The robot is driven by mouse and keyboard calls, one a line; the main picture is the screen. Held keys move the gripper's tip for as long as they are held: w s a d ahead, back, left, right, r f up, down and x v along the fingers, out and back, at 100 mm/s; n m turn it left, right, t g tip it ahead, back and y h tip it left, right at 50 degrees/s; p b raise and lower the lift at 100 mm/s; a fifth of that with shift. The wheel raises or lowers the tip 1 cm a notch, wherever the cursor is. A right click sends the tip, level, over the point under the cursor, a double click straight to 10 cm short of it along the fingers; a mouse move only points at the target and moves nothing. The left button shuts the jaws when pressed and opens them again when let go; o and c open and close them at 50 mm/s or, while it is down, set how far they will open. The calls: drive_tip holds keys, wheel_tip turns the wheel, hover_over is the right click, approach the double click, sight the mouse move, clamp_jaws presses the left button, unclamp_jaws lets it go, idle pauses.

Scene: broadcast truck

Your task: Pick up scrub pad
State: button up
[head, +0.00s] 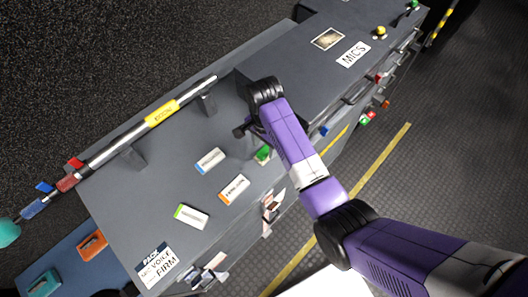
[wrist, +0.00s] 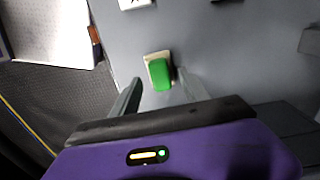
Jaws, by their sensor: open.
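The scrub pad (wrist: 159,72), which I take to be the small green and beige block, lies on the grey counter just beyond my fingertips in the wrist view. In the head view its green part (head: 263,154) shows beside my arm, partly hidden by it. My gripper (wrist: 160,88) is open and empty, with one finger on each side of the near end of the pad. I cannot tell the height of the fingers above the counter.
White packs with blue (head: 210,160), orange (head: 234,188) and green (head: 192,216) ends lie on the counter (head: 160,190). A long rail with a yellow label (head: 162,113) runs along the back. A MICS sign (head: 353,54) is at upper right. The counter's front edge is close to the pad.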

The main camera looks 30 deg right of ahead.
drive_tip(key=shift+f, duration=1.5)
drive_tip(key=shift+c, duration=0.2)
clamp_jaws()
drive_tip(key=shift+r, duration=0.15)
